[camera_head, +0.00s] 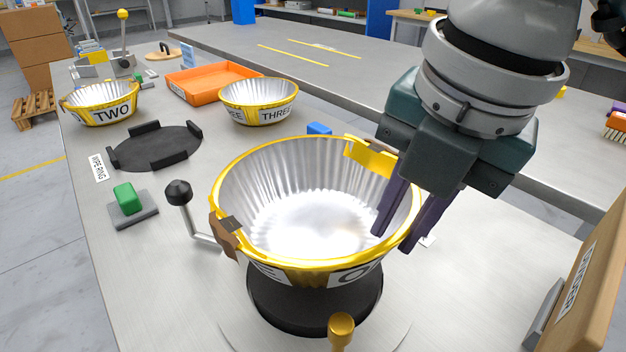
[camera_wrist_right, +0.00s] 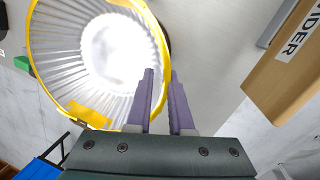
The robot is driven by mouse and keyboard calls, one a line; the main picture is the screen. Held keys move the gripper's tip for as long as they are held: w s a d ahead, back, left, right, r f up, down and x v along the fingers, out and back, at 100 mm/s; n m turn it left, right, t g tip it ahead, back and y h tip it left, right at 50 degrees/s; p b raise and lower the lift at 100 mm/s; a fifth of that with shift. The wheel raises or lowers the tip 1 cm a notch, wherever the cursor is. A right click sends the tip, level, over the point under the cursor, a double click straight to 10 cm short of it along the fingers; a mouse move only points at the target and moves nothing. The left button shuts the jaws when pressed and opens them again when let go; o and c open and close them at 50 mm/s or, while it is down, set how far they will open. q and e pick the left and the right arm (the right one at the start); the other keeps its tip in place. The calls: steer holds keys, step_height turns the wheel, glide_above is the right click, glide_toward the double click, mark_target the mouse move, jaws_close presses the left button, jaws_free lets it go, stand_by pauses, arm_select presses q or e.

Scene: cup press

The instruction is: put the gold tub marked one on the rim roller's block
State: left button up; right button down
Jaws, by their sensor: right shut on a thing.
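The gold tub marked one (camera_head: 312,268) is large, with a gold rim and ribbed silver inside; only part of its label shows. It also shows in the wrist view (camera_wrist_right: 60,45). It is over the rim roller's dark round block (camera_head: 315,305); I cannot tell whether it rests fully on it. My right gripper (camera_head: 393,242) is shut on the tub's right wall, one purple finger inside and one outside; the fingers also show in the wrist view (camera_wrist_right: 161,74). A crank with a black knob (camera_head: 178,192) stands left of the tub. My left gripper is not in view.
Tubs marked two (camera_head: 108,112) and three (camera_head: 272,115) stand further back. An orange tray (camera_head: 195,86), a dark ring plate (camera_head: 155,150) and a green button (camera_head: 128,200) lie left. A gold knob (camera_head: 341,325) is in front.

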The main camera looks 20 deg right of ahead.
steer(key=x, duration=0.2)
steer(key=s+b+x, duration=0.1)
steer(key=x, duration=0.2)
steer(key=shift+s+d+f, duration=0.1)
steer(key=shift+f, duration=0.2)
steer(key=c, duration=0.8)
jaws_free()
steer(key=shift+r, duration=0.15)
steer(key=p+v, duration=0.2)
steer(key=v, duration=1)
steer(key=shift+p, duration=0.35)
